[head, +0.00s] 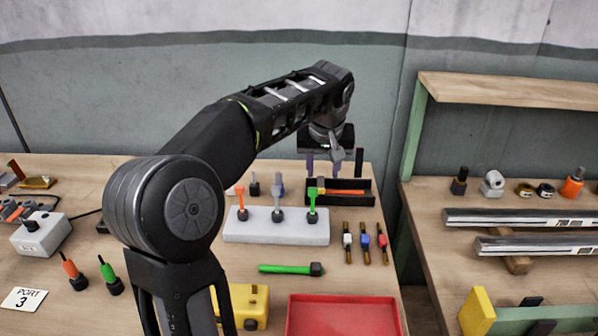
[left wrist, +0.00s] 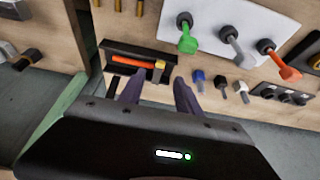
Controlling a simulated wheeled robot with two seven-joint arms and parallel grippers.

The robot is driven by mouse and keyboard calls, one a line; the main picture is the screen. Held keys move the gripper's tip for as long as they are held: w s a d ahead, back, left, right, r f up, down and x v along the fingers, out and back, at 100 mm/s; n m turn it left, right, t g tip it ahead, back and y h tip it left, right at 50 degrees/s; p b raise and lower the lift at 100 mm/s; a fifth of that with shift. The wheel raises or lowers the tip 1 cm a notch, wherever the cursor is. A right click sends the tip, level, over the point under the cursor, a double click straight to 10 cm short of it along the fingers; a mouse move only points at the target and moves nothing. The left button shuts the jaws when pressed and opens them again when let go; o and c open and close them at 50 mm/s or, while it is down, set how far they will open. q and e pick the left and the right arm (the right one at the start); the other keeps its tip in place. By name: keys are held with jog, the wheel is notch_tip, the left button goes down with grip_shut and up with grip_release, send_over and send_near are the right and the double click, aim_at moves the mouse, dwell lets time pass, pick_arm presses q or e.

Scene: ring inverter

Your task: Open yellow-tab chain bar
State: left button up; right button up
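My left gripper (head: 322,166) hangs over the back of the left table, its two purple fingers apart and empty. It also shows in the left wrist view (left wrist: 158,92), with its fingers near the edge of a black open tray (left wrist: 180,60). In the tray lies an orange bar (left wrist: 130,61) with a yellow piece (left wrist: 158,70) at one end. I cannot tell whether the yellow piece is the chain bar's tab. My right gripper is not in view.
A white block (head: 285,232) with orange, grey and green levers stands in front of the tray. Brass bars with white, blue and red tabs (head: 365,240) lie to its right. A red tray (head: 342,316) is at the front. A shelf table (head: 440,215) stands right, across a gap.

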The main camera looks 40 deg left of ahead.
aim_at(321, 190)
pick_arm(q)
jog(key=shift+x, duration=3.9)
jog(key=shift+a, duration=0.1)
jog(key=shift+c, duration=0.4)
grip_shut()
